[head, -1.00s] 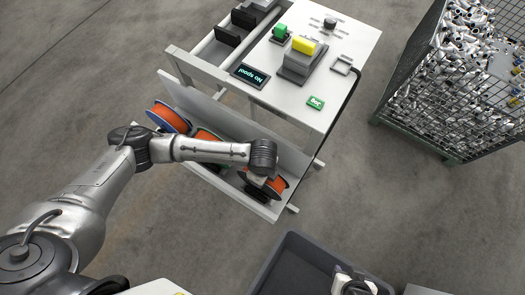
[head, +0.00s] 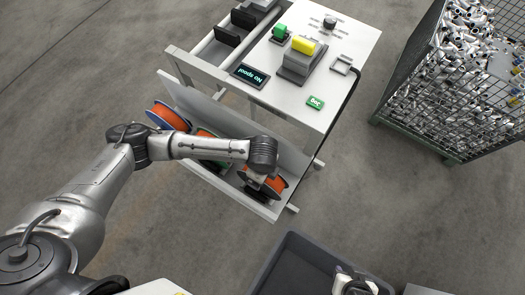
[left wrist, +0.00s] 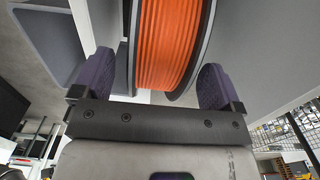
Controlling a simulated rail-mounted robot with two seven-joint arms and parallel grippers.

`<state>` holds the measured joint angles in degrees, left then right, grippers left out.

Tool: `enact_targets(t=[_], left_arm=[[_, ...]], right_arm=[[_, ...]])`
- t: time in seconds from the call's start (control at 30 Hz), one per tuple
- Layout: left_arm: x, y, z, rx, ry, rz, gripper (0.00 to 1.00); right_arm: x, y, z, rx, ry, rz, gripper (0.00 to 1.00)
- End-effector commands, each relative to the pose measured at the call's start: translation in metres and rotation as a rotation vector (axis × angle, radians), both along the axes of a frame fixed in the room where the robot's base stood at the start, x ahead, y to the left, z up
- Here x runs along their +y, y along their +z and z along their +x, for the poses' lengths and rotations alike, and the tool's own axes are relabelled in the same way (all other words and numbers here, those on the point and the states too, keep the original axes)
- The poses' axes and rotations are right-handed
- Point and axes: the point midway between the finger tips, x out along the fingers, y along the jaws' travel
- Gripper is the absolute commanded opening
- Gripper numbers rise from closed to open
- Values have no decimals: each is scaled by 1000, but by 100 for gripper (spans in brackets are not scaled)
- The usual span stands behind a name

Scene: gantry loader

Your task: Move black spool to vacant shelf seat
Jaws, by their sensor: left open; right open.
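The black spool (head: 277,186), with orange filament between black flanges, sits at the right end of the tilted lower shelf (head: 262,209). My left wrist covers part of it. In the left wrist view, its orange winding and dark flange (left wrist: 168,42) show between the two fingers of my left gripper (left wrist: 160,82). That gripper is open, with one finger on each side of the spool; contact is not clear. My right gripper (head: 354,284) is open at the bottom of the head view, partly cut off. A vacant seat cannot be made out; my left arm hides part of the shelf.
A blue-flanged spool (head: 168,114) and a green-flanged spool (head: 207,137) sit further left on the shelf. A grey bin (head: 290,262) and a wire cage (head: 460,75) stand at right.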

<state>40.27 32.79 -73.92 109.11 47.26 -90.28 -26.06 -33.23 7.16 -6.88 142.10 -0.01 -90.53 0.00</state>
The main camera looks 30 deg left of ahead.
Motion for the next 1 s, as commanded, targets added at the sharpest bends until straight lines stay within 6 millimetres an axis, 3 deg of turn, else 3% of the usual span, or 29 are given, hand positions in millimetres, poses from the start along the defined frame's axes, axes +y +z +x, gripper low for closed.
enact_targets(t=[0.3, 0.5, 0.7, 1.0], left_arm=[[0, 65, 0, -4, -2, -1, 91], [0, 96, 0, -3, -2, -1, 91], [-1, 113, 0, -2, -2, -1, 91], [0, 118, 0, 0, -1, -1, 91]], right_arm=[[2, 1, 0, 0, -5, 8, 43], [3, 1, 0, 0, -5, 9, 43], [2, 1, 0, 0, -6, 8, 43], [1, 1, 0, 0, -2, 3, 43]])
